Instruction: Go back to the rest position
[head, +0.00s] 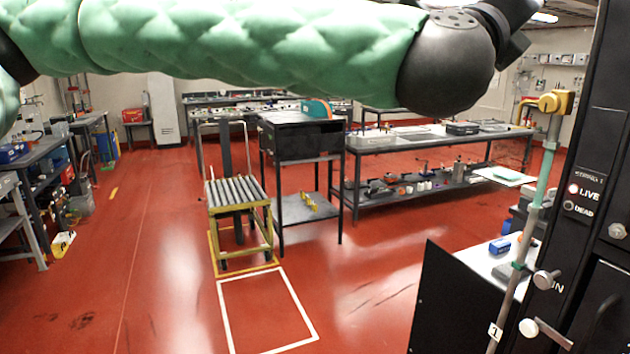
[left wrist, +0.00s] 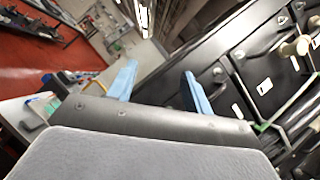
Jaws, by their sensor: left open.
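My left gripper (left wrist: 160,85) shows in the left wrist view with its two blue fingers apart and nothing between them. Behind the fingers, a dark cabinet panel (left wrist: 232,72) with knobs and labels fills the right side, tilted in the picture. In the head view, my green padded arm crosses the top from the left and ends in a black joint; its gripper is out of the picture. My right gripper is in neither view.
A black cabinet (head: 590,230) with LIVE and DEAD lamps and a pole (head: 535,205) stand close at the right. A roller cart (head: 238,192) stands by a black-topped stand (head: 302,140). Benches (head: 440,145) line the back. The red floor (head: 170,260) is clear around the white outline (head: 268,310).

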